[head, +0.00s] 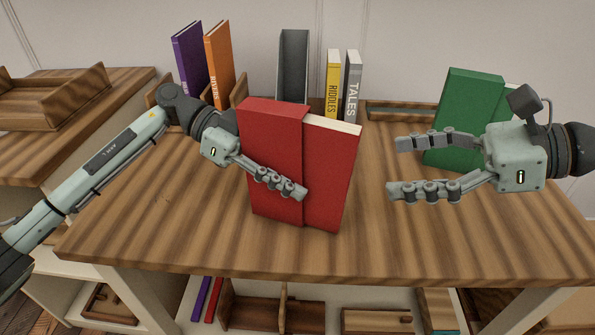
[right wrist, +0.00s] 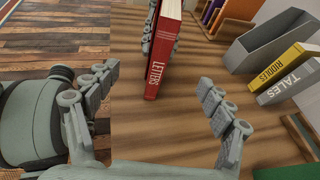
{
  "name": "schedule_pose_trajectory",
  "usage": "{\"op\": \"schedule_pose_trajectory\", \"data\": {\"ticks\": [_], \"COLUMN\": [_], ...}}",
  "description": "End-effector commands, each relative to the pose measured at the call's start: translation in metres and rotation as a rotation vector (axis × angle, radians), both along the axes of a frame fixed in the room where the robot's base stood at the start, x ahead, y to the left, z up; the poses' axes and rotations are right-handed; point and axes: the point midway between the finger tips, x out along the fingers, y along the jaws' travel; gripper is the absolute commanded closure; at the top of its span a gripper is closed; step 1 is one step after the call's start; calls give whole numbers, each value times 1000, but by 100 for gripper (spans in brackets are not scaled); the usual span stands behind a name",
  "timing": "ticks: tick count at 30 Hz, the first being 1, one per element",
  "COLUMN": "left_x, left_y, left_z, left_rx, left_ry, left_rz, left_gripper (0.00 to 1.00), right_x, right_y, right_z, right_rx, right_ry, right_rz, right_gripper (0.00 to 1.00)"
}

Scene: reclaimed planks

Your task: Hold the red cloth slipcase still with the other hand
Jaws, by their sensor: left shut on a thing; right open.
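The red cloth slipcase (head: 274,140) stands upright on the plank table, with a red book (head: 333,170) sticking partly out of its right side. The book's pale page tops show, and its spine reads LETTERS in the right wrist view (right wrist: 155,75). My left gripper (head: 284,184) is shut on the slipcase, one finger across its front face near the open edge; its fingers also show in the right wrist view (right wrist: 160,34). My right gripper (head: 397,168) is open and empty, to the right of the book and apart from it, facing the spine.
A green book in a green case (head: 463,115) stands behind my right gripper. At the back are purple (head: 188,55) and orange (head: 219,62) books, a grey holder (head: 293,62), and yellow (head: 333,85) and grey (head: 352,85) books. The table's front middle is clear.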

Motion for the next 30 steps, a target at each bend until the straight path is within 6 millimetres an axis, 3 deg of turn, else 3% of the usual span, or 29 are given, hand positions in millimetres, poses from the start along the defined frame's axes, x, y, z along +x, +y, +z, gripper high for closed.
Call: {"op": "schedule_pose_trajectory", "data": {"ticks": [3,9,13,17,24,30], "left_x": [0,0,0,0,0,0], "left_y": [0,0,0,0,0,0], "left_z": [2,2,1,1,2,2], "left_rx": [-3,-3,-3,-3,-3,-3], "left_ry": [-2,-2,-2,-2,-2,-2], "left_rz": [0,0,0,0,0,0], "left_gripper": [100,100,100,100,100,100], "right_x": [-7,-15,-17,-16,-23,-29], "right_y": [-24,-48,-55,-62,-81,-89], "right_z": [9,20,19,-6,-75,-103], "right_rx": [-4,0,16,97,307,376], "right_ry": [2,2,3,0,-63,-111], "right_rz": [-3,0,9,39,34,-3], "right_gripper": [19,19,34,50,80,100]}}
